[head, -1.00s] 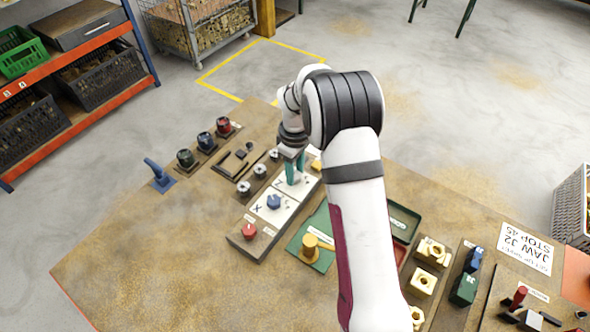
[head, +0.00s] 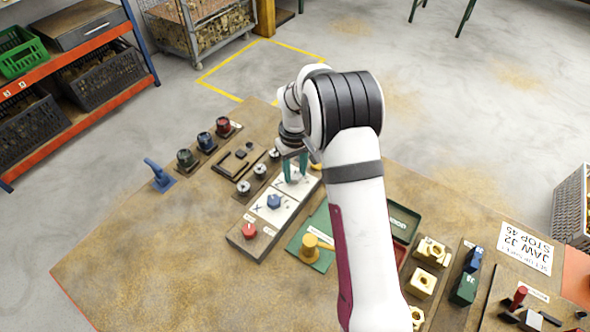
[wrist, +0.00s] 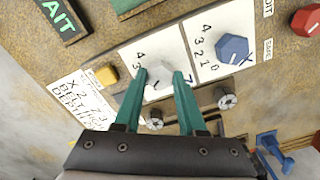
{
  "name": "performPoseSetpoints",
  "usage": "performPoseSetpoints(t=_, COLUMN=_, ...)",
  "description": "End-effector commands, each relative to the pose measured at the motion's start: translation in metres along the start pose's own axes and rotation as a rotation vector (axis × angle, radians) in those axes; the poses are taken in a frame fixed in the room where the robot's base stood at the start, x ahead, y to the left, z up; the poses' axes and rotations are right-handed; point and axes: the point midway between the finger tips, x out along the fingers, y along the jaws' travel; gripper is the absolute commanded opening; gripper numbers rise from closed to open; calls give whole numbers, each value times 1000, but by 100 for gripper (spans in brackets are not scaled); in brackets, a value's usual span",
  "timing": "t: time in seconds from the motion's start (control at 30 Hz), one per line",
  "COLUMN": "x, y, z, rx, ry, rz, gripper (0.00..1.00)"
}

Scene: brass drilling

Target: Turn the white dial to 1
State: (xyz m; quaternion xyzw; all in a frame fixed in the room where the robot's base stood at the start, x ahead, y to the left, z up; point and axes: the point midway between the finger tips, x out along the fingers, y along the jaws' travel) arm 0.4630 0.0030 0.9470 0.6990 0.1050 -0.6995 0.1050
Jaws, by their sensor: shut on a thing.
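The white dial (wrist: 158,79) sits on a white plate (wrist: 128,53) with printed numbers, on the brown panel. In the wrist view a 4 and a 3 show left of the dial; other marks are partly covered by my fingers. My gripper (wrist: 159,76) has its teal fingers on either side of the dial, shut on it. In the head view my gripper (head: 295,167) stands over the plate, and the dial (head: 293,177) shows only partly between the fingers. I cannot tell which number the dial points to.
A blue dial (wrist: 232,48) on its own white plate is close beside, with a red knob (wrist: 306,22) beyond it. A yellow button (wrist: 106,75) lies on the other side. Grey knobs (wrist: 227,99) line the panel near my fingers. The table's left front (head: 150,255) is clear.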

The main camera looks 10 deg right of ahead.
Motion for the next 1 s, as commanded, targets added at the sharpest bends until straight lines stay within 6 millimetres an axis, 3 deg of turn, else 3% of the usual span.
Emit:
performPoseSetpoints(t=0.57, x=-1, y=0, z=-1, rx=36, ry=3, rz=1, gripper=0)
performPoseSetpoints(t=0.6, x=-1, y=0, z=-1, rx=36, ry=3, rz=1, gripper=45)
performPoseSetpoints(t=0.73, x=-1, y=0, z=-1, rx=36, ry=2, rz=1, gripper=69)
performPoseSetpoints(t=1.0, x=-1, y=0, z=0, rx=36, ry=1, rz=0, gripper=70)
